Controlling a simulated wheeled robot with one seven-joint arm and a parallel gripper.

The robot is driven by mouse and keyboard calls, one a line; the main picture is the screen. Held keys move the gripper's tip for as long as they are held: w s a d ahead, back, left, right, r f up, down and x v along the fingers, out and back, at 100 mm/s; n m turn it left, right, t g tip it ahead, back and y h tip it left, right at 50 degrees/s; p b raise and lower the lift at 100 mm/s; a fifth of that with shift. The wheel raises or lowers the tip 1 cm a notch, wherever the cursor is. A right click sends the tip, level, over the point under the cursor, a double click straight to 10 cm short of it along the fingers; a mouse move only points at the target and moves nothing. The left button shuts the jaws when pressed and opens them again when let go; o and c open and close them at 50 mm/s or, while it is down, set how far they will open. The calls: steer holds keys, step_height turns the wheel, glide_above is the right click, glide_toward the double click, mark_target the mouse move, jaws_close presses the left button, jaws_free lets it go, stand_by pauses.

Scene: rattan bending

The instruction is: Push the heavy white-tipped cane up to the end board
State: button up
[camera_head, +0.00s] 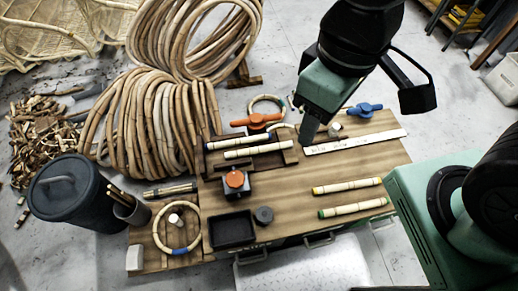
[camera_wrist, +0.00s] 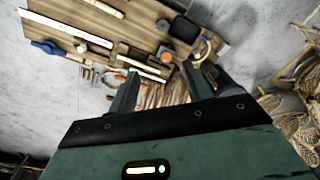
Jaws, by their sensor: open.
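Two pale canes lie side by side in a dark wooden tray (camera_head: 289,159) at the table's back left, the rear cane (camera_head: 238,142) and the front cane (camera_head: 258,151). The tray's upright left edge (camera_head: 199,160) may be the end board. My gripper (camera_head: 318,131) is above the back of the table, right of the tray and apart from the canes. In the wrist view my gripper (camera_wrist: 160,68) is open, with nothing between its fingers.
A yellow-tipped cane (camera_head: 347,186) and a green-tipped cane (camera_head: 352,209) lie on the right of the table. A white strip (camera_head: 355,141) lies behind them. An orange-topped clamp (camera_head: 235,181), a black tray (camera_head: 231,230) and a blue clamp (camera_head: 364,109) are also there. The table's middle is clear.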

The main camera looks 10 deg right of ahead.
steer(key=shift+f, duration=0.1)
steer(key=c, duration=0.4)
steer(key=w+f+b, duration=0.1)
steer(key=f+m+b, duration=0.1)
steer(key=shift+w+f+b, duration=0.35)
steer(key=shift+w+f, duration=0.05)
jaws_close()
steer(key=w+d+f+m+b, duration=0.4)
steer(key=w+f+m+b, duration=0.6)
steer(key=f, duration=0.5)
steer(key=w+d+f+m+b, duration=0.4)
steer(key=w+f+m+b, duration=0.3)
steer(key=w+f+b, duration=0.55)
steer(key=w+d+f+m+b, duration=0.1)
steer(key=d+f+m+b, duration=0.1)
steer(key=f, duration=0.6)
steer(key=w+d+f+m+b, duration=0.2)
steer(key=d+f+m+b, duration=0.1)
steer(key=f, duration=0.5)
steer(key=w+d+f+m+b, duration=0.1)
steer(key=d+f+b, duration=0.3)
steer(key=f, duration=0.4)
steer(key=shift+w+f+m+h+b, duration=0.3)
steer(key=shift+f+m+b, duration=0.1)
steer(key=shift+m+b, duration=0.4)
steer(key=a+b, duration=0.1)
steer(key=a, duration=0.2)
steer(key=shift+f, duration=0.15)
steer(key=shift+a, duration=0.55)
